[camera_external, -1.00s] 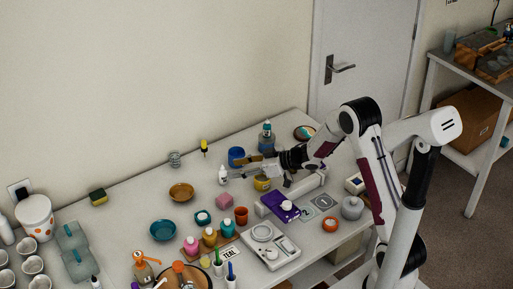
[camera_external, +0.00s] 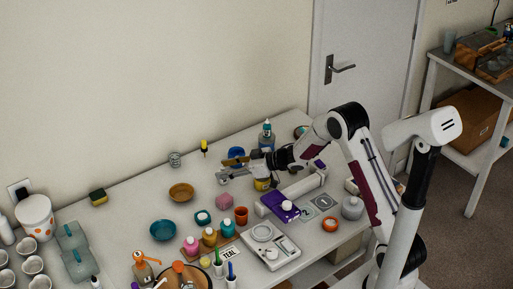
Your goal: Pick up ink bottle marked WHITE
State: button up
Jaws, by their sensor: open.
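My gripper (camera_external: 224,175) is open, low over the back middle of the table, pointing left. The small white bottle that showed at this spot earlier is now mostly hidden by my fingers. I cannot tell whether the fingers are around it or in front of it, or whether they touch it. No label on it can be read at this size.
A yellow jar (camera_external: 262,184) and a blue cup (camera_external: 236,153) stand close to my gripper. A wooden bowl (camera_external: 181,192) is to the left, a pink block (camera_external: 224,201) in front. Pink (camera_external: 191,245) and other coloured bottles stand nearer the front.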

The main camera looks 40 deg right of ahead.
dwell(0.4)
jog(key=c, duration=1.1)
jog(key=shift+r, duration=0.1)
notch_tip(320, 180, up, 10)
dwell(0.5)
